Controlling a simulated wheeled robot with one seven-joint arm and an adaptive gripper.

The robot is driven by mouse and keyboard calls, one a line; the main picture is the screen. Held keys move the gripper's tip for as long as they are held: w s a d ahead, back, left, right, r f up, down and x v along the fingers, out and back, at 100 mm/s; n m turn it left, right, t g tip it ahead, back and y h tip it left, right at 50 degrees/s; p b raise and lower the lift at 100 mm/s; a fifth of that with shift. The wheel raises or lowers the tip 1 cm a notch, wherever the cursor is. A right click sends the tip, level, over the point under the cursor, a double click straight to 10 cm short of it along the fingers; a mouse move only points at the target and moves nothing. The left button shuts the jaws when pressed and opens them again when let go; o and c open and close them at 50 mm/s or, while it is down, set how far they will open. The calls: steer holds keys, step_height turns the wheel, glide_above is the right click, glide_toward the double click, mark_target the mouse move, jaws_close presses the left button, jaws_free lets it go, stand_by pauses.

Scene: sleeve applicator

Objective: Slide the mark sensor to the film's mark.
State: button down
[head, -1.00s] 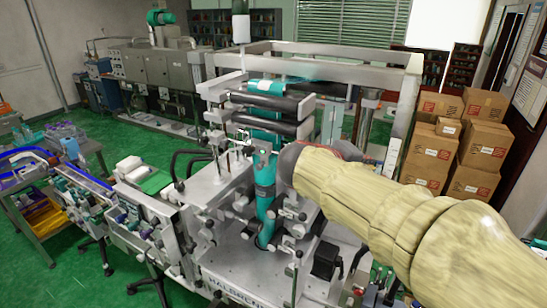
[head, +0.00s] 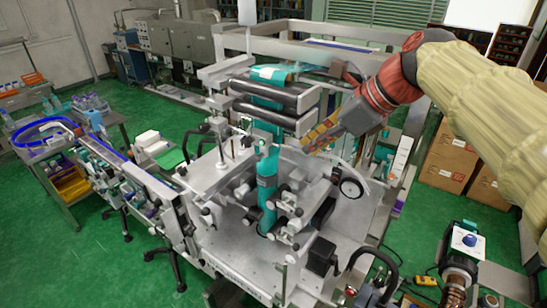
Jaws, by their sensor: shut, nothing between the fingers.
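The teal film (head: 272,73) comes over dark rollers (head: 272,103) and runs down to an upright teal column (head: 267,190) in the middle of the sleeve machine. The film's mark is too small to make out. I cannot pick out the mark sensor with certainty among the small metal fittings beside the film. My gripper (head: 306,147) comes in from the upper right and points down and left. It is shut and empty, to the right of the column and below the rollers. Whether it touches any fitting is unclear.
Metal frame bars (head: 340,33) stand behind the film. Clamps and knobs (head: 290,222) crowd the column. A handwheel (head: 348,184) is close to the right, below my gripper. A conveyor (head: 130,172) runs off left. Cardboard boxes (head: 450,158) stand at right.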

mark_target(262, 143)
steer(key=w+a+f+m+p, duration=0.1)
steer(key=w+a+f+p, duration=0.1)
steer(key=w+a+f, duration=0.4)
steer(key=shift+a+f+m, duration=0.3)
steer(key=shift+a+f, duration=0.95)
steer(key=shift+a, duration=0.1)
